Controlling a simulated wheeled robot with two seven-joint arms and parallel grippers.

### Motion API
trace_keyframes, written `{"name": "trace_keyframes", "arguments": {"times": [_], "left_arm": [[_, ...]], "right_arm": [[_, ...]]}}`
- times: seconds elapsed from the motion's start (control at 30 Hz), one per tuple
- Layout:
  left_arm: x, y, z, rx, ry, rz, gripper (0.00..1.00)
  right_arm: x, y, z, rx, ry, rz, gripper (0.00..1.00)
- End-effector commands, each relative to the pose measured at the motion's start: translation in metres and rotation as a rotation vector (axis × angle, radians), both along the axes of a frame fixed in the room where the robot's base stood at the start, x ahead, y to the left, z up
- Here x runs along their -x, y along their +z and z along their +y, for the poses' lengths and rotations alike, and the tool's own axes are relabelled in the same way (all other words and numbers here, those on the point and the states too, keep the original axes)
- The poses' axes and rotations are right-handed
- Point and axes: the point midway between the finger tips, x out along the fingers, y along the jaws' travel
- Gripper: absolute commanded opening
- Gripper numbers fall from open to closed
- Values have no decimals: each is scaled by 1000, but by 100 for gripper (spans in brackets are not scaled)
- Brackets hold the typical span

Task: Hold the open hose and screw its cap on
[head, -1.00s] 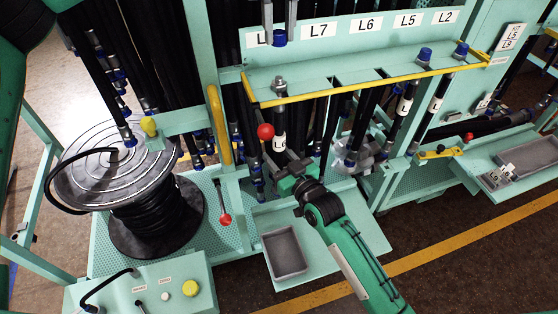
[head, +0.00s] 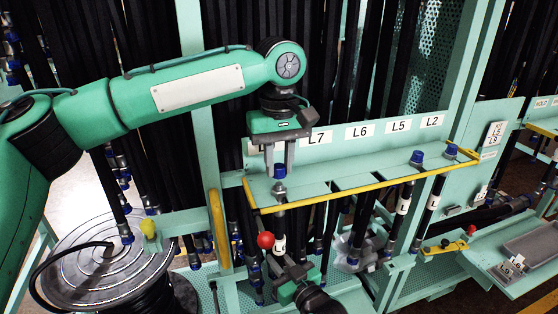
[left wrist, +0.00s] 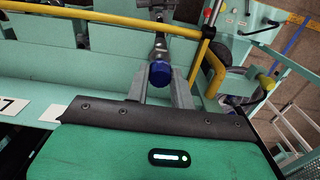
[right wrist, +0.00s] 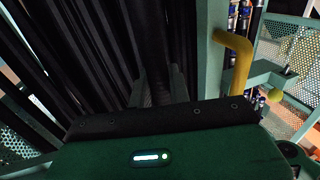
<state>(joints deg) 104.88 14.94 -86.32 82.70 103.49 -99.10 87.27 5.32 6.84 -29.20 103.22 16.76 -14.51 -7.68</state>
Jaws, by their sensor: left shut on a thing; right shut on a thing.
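The blue cap (head: 280,170) is between the fingertips of my left gripper (head: 279,166), which points straight down and is shut on it. The open hose (head: 279,222) stands upright in the slot of the rack shelf, its metal end (head: 279,188) showing just below the cap. The left wrist view also shows the cap (left wrist: 160,74) in line with the metal fitting (left wrist: 160,47); whether they touch I cannot tell. My right gripper (head: 286,264) is below the shelf, shut on the hose. In the right wrist view its fingertips are dark and hard to see.
The shelf has a yellow front rail (head: 350,191). A red ball knob (head: 265,240) sits close to the hose and my right gripper. A yellow handle (head: 219,228) stands to the left. Other hoses with blue caps (head: 418,157) stand to the right.

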Motion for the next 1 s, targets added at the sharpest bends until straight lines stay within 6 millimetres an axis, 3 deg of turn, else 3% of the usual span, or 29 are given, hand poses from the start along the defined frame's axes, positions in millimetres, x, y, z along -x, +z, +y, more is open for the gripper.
{"name": "trace_keyframes", "arguments": {"times": [0.4,0.77,1.0], "left_arm": [[0,0,0,0,0,0,3],[0,-17,0,-1,-1,1,3],[0,-18,0,0,0,-1,3]], "right_arm": [[0,0,0,0,0,0,0],[0,0,0,0,0,0,0],[0,0,0,0,0,0,0]]}}
